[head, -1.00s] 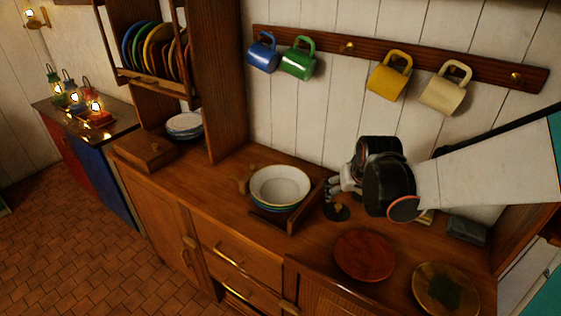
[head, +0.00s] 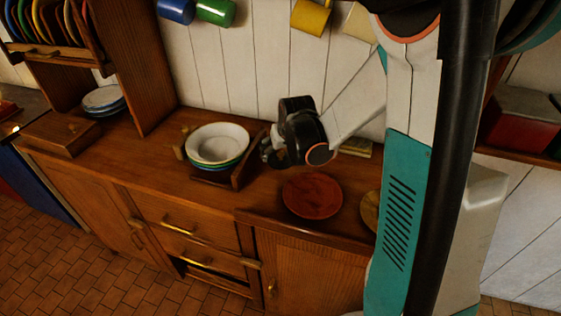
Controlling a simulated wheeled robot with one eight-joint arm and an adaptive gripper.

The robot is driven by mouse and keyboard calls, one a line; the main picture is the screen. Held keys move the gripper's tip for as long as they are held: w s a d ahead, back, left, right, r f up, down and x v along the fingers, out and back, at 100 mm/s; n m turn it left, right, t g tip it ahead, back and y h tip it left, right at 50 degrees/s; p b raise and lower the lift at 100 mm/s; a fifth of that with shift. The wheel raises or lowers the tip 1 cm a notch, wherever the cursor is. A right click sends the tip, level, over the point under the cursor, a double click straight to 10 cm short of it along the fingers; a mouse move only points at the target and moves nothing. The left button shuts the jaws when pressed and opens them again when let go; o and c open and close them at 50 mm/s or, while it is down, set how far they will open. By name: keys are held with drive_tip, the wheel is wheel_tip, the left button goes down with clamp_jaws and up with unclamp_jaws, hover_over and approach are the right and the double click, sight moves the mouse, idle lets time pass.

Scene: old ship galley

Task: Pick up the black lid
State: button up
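My gripper (head: 267,151) is low over the wooden counter, just right of a stack of bowls, with its fingers pointing left and down. Its fingers are small and dark here, and I cannot tell whether they are open or shut. The black lid is not clearly visible now. A dark patch beside and under the fingers may be part of it, but my gripper and wrist cover that spot. I cannot tell whether the fingers touch it.
Stacked bowls (head: 217,143) sit in a wooden holder (head: 245,168) left of my gripper. A red-brown plate (head: 312,195) lies in front on the counter (head: 262,203). Another plate (head: 370,211) is partly hidden by my arm. Blue (head: 176,10), green (head: 215,12) and yellow (head: 310,16) mugs hang above.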

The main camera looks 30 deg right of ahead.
sight(280, 152)
drive_tip(key=x, duration=0.2)
drive_tip(key=shift+w+f+b, duration=0.15)
drive_tip(key=shift+f+b, duration=0.2)
drive_tip(key=shift+c, duration=0.2)
drive_tip(key=c, duration=0.8)
drive_tip(key=shift+o, duration=0.2)
drive_tip(key=shift+r, duration=0.15)
wheel_tip(280, 152, up, 19)
drive_tip(key=p, duration=0.7)
drive_tip(key=w+d+f+p, duration=0.1)
drive_tip(key=w+d+f, duration=0.2)
drive_tip(key=d, duration=0.3)
drive_tip(key=w+d+f+p, duration=0.1)
drive_tip(key=w+d+f, duration=0.1)
drive_tip(key=d+f, duration=0.3)
drive_tip(key=shift+d+f+b, duration=0.15)
drive_tip(key=shift+f+b, duration=1.3)
drive_tip(key=shift+f, duration=0.35)
drive_tip(key=shift+d+f+b, duration=0.2)
drive_tip(key=shift+f+b, duration=1.25)
drive_tip(key=shift+f, duration=0.4)
